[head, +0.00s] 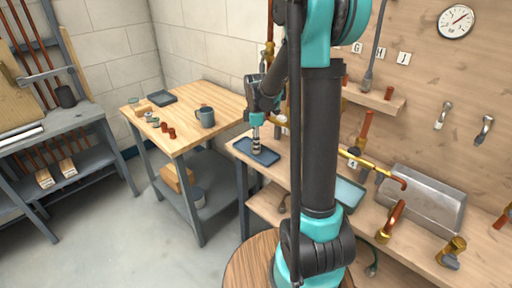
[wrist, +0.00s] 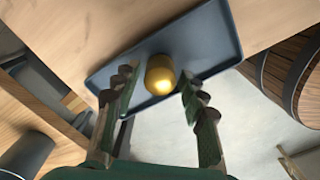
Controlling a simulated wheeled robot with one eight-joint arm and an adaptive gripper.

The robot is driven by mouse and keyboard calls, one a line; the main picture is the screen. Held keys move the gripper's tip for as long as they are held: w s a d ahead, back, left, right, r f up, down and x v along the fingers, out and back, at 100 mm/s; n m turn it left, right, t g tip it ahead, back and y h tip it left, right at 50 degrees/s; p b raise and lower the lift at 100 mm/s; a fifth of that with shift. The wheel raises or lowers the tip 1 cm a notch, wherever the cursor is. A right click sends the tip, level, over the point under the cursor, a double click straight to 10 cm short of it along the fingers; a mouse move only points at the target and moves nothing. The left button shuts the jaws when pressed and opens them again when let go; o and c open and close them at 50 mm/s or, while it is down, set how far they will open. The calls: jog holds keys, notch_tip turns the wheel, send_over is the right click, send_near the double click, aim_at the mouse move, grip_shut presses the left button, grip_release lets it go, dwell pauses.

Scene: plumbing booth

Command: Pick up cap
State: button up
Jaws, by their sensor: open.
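A rounded gold-brass cap (wrist: 160,75) sits on a dark blue tray (wrist: 212,32) in the wrist view. My gripper (wrist: 157,84) is open, with one dark finger on each side of the cap and gaps between. The fingertips reach about level with the cap in the picture; I cannot tell their exact height above the tray. In the head view my gripper (head: 256,149) points down over the same blue tray (head: 268,158) on the workbench. The cap cannot be made out there.
A side table (head: 220,97) at the left holds a grey mug (head: 205,117), small copper-coloured fittings (head: 168,132) and a dark tray (head: 163,98). To the right on the bench are brass piping (head: 371,165) and a metal basin (head: 428,197). A tool board stands behind.

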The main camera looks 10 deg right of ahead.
jog(key=shift+f, duration=0.65)
jog(key=shift+c, duration=0.6)
jog(key=c, duration=0.8)
jog(key=shift+o, duration=0.2)
jog(key=shift+r, duration=0.15)
notch_tip(320, 180, up, 24)
jog(key=shift+r, duration=0.15)
